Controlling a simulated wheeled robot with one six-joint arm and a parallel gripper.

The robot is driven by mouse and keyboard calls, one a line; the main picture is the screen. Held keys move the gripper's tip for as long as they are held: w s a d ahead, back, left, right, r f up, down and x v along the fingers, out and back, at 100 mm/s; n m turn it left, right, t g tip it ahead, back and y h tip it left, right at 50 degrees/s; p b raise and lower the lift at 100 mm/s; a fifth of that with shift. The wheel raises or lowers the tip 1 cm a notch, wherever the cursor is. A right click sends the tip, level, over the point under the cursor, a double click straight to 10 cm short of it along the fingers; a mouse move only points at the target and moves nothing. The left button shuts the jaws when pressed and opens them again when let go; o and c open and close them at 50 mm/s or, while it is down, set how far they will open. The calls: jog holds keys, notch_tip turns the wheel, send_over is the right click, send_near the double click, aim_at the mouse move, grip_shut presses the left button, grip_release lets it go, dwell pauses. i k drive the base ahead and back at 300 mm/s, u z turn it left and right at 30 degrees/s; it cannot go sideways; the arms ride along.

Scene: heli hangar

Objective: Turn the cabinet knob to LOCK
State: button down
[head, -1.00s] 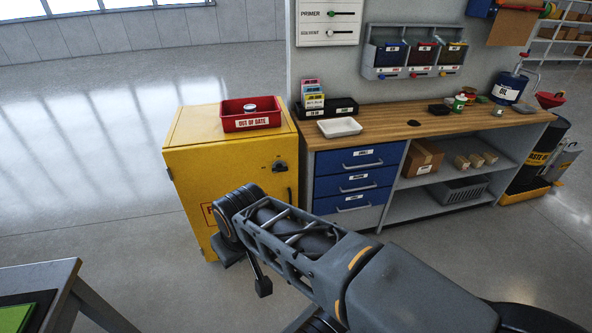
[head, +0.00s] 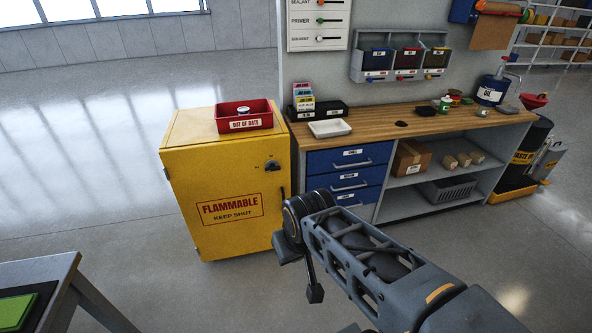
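The yellow flammable cabinet (head: 228,175) stands left of the workbench, its door shut, with a red and black label on the front. The black knob (head: 272,166) is at the upper right of the door; its exact setting is too small to read. A dark handle (head: 282,197) shows below the knob. My arm reaches in from the lower right, its end near the cabinet's lower right corner in the picture. My gripper (head: 315,293) hangs below the wrist, apart from the knob; its fingers are not clear enough to tell open from shut.
A red OUT OF DATE bin (head: 244,123) sits on the cabinet. The wooden workbench (head: 380,126) with blue drawers (head: 346,174) stands to the right. A grey table (head: 66,285) with a green item is at lower left. Floor before the cabinet is open.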

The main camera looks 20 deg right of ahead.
aim_at(272, 168)
jog(key=z, duration=0.35)
jog(key=i, duration=0.5)
jog(key=k, duration=1.2)
jog(key=u, duration=0.85)
jog(key=i, duration=1.8)
jog(key=z, duration=0.6)
